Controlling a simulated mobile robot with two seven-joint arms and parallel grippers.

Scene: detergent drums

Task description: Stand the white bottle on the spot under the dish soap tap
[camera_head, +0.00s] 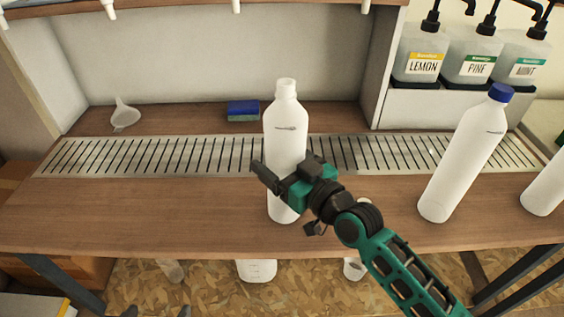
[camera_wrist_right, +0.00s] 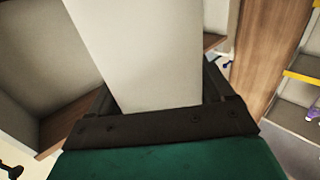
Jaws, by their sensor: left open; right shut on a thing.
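The white bottle (camera_head: 287,115) is upright and uncapped in the head view, in front of the slotted metal drip grate (camera_head: 215,153). My right gripper (camera_head: 283,178) is shut on its lower half from the right. In the right wrist view the bottle's pale body (camera_wrist_right: 145,55) fills the jaws. I cannot tell whether its base touches the wooden counter. White tap nozzles (camera_head: 108,8) (camera_head: 236,6) (camera_head: 365,6) hang at the top edge; their labels are out of view, so I cannot tell which is dish soap. My left gripper (camera_head: 157,312) shows only dark, spread fingertips at the bottom edge.
A blue-capped white bottle (camera_head: 466,155) and another white bottle (camera_head: 545,190) stand to the right. A funnel (camera_head: 125,114) and a blue sponge (camera_head: 243,109) lie behind the grate. Lemon (camera_head: 421,62), pine (camera_head: 474,62) and mint (camera_head: 524,66) pump bottles stand back right. The counter's left is clear.

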